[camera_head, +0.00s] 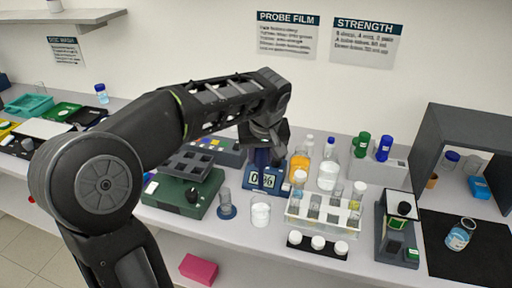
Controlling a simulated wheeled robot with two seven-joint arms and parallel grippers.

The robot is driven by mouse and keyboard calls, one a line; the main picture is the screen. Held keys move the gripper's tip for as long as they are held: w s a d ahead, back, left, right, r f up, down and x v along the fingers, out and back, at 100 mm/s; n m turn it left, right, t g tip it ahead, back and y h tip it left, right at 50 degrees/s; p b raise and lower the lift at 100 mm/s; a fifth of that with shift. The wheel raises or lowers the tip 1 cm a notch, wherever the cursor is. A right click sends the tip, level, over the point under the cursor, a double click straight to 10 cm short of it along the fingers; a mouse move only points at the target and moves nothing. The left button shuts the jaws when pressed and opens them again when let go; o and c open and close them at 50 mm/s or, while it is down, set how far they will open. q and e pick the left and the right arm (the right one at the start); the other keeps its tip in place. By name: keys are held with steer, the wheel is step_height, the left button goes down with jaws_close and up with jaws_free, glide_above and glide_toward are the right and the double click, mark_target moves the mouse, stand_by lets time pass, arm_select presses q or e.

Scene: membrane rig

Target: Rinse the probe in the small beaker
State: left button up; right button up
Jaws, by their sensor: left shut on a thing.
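My left gripper (264,140) points down over the middle of the bench, its fingers close together. It is shut on a dark blue upright piece, seemingly the probe (262,158), which hangs in front of the meter (270,180). The probe's tip is hard to make out. I cannot tell which of these two is the small beaker. My right gripper is out of view.
A green device (178,198) with a grey top stands left of the glassware. A clear rack (300,222) of vials and a black strip of white-capped jars (318,244) stand to the right. Bottles crowd behind. A grey open cabinet (450,115) is at the far right.

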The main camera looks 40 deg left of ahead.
mark_target(260, 164)
arm_select(q)
steer(key=shift+w, duration=0.2)
steer(key=shift+s, duration=0.15)
steer(key=shift+a+f+b, duration=0.1)
steer(key=shift+f+b, duration=0.75)
steer(key=shift+f, duration=0.6)
